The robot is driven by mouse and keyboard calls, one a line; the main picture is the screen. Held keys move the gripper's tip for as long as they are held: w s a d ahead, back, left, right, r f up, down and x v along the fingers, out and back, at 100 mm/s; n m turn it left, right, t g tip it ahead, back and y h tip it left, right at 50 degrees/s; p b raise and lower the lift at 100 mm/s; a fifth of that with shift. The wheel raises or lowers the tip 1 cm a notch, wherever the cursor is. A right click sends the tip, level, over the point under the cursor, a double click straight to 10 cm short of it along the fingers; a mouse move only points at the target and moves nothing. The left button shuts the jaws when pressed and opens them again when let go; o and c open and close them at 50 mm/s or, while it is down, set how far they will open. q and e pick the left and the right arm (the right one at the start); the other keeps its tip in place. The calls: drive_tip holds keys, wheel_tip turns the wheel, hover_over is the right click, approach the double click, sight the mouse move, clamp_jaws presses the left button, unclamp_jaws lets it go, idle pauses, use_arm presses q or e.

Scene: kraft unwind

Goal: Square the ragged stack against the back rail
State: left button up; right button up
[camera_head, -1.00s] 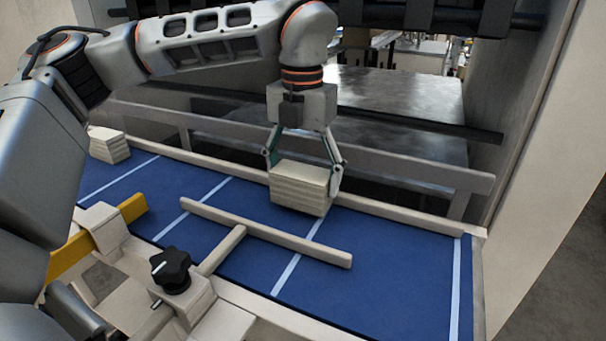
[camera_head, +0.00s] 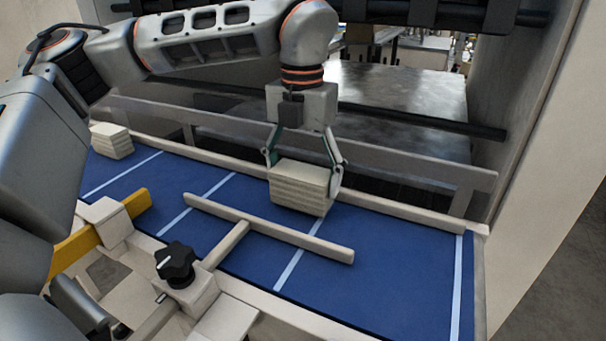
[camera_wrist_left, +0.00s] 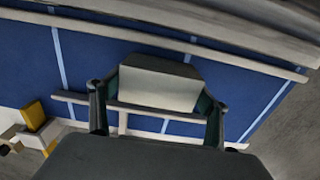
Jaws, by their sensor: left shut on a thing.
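A cream layered stack (camera_head: 299,188) is on the blue belt, near the back rail (camera_head: 330,187) that runs along its far edge. My left gripper (camera_head: 304,172) comes down from above and is shut on this stack, one finger at each end. In the left wrist view the stack (camera_wrist_left: 158,85) sits between the two fingers. Its layers look close to even; whether it touches the rail or the belt is hard to tell. A second cream stack (camera_head: 112,141) stands at the far left of the belt. My right gripper is not in view.
A cream T-shaped bar (camera_head: 275,232) lies across the belt in front of the held stack, with a black knob (camera_head: 175,262) on its mount. A yellow bar (camera_head: 100,228) is at the left. The blue belt (camera_head: 400,260) is clear at the right.

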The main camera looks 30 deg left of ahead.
sight(302, 170)
use_arm(q)
drive_tip(key=o, duration=1.3)
drive_tip(key=shift+r, duration=0.1)
wheel_tip(302, 170, up, 12)
drive_tip(key=shift+f, duration=0.1)
